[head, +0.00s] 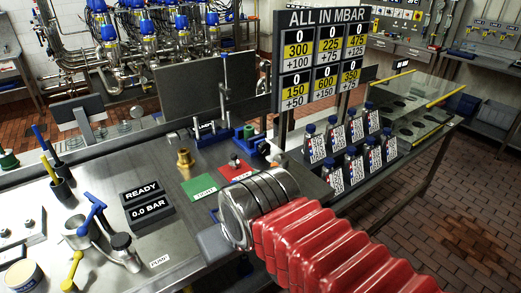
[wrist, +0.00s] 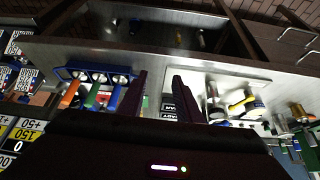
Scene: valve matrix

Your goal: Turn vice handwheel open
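A blue fixture (head: 246,134) that looks like the vice stands on the steel bench in the head view, behind a green and a red plate. I cannot make out its handwheel clearly. A small metal fitting (head: 235,161) sits on the red plate, and a brass fitting (head: 185,159) stands to its left. My gripper (wrist: 160,78) shows in the wrist view as two dark fingers, spread apart with nothing seen between them. In the head view my arm's red bellows and silver end are in front of the bench, and the fingers are hidden.
READY and 0.0 BAR blocks (head: 147,201) stand on the bench, left of my arm. A blue-handled valve (head: 93,208) is farther left. A pressure sign (head: 322,62) and several labelled bottles (head: 354,132) stand behind to the right. The wrist view shows a blue rack (wrist: 94,72) with coloured handles.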

